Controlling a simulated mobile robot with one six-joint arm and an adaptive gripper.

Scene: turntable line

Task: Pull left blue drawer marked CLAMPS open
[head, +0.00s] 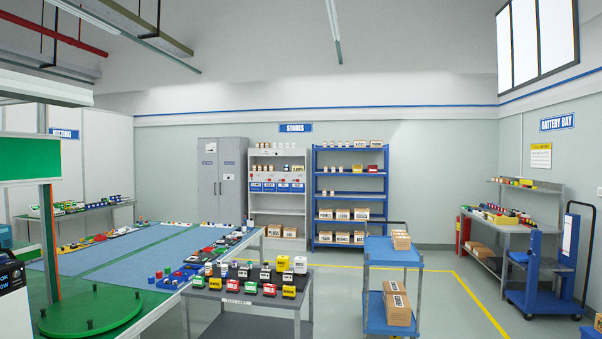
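A row of several small blue drawers (276,187) sits in the white shelf unit under the STORES sign at the back wall. The leftmost blue drawer (255,187) has a pale label, too small to read for certain. The drawers look flush with the shelf front, as far as the distance shows. My gripper is not in view.
A grey cabinet (222,181) stands left of the white shelf unit (277,217), and a blue rack (350,205) stands right of it. A grey table with blocks (246,301) and a blue cart (394,252) stand in the foreground. Grey floor (337,290) shows between them.

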